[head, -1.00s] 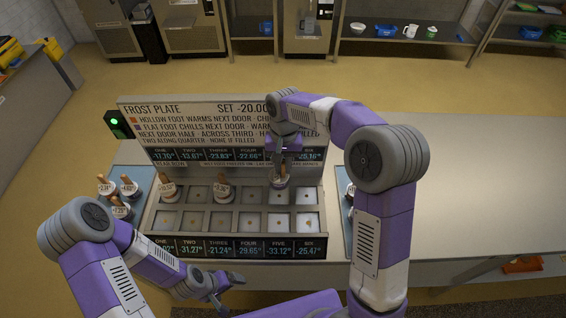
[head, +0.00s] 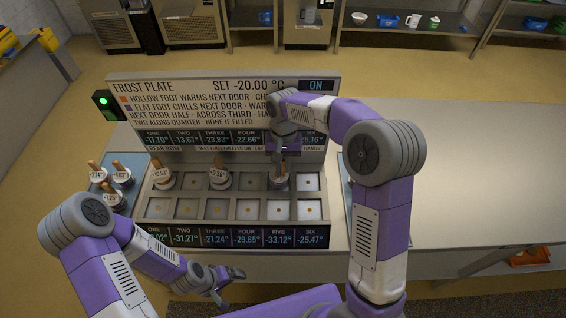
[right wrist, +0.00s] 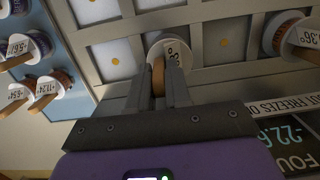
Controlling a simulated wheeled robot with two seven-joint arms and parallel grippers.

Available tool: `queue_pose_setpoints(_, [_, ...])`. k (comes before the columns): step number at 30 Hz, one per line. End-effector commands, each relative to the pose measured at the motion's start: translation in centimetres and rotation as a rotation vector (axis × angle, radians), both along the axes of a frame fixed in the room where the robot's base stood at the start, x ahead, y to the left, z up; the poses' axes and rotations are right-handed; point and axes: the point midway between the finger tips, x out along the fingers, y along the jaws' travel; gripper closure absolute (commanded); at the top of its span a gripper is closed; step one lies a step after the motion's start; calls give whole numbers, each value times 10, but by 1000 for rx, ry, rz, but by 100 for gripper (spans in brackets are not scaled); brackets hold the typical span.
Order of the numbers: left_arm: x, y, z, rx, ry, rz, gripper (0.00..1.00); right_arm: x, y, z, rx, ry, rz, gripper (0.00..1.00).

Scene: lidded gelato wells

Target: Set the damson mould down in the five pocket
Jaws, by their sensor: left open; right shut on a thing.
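The held mould (head: 279,184), which I take as the damson mould, has a white label and a wooden stick. My right gripper (head: 283,158) is shut on its stick. The mould stands upright at the five pocket of the far row. In the right wrist view the mould (right wrist: 168,45) is between two empty pockets; whether it touches the pocket floor I cannot tell. The right gripper's fingers (right wrist: 160,85) hide part of the stick. My left gripper (head: 231,286) is open and empty, in front of the frost plate (head: 310,237).
Other moulds stand in the far row at one (head: 162,178) and three (head: 219,179). A left tray (head: 97,178) holds several moulds. A blue right tray (right wrist: 85,105) holds several more. The near row is empty. The counter (head: 480,180) at right is clear.

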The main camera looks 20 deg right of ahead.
Motion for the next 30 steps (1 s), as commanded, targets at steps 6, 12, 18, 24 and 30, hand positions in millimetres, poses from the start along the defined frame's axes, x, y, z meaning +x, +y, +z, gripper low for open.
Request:
queue_pose_setpoints(6, [0,0,-1,0,0,0,5,0,0,-3,0,0,0,100])
queue_pose_setpoints(12, [0,0,-2,0,0,0,5,0,0,-4,0,0,0,65])
queue_pose_setpoints(18, [0,0,-2,0,0,0,5,0,0,-4,0,0,0,52])
queue_pose_setpoints(24, [0,0,-1,0,0,0,5,0,0,-3,0,0,0,52])
queue_pose_setpoints(30, [0,0,10,0,0,0,5,0,0,10,0,0,0,52])
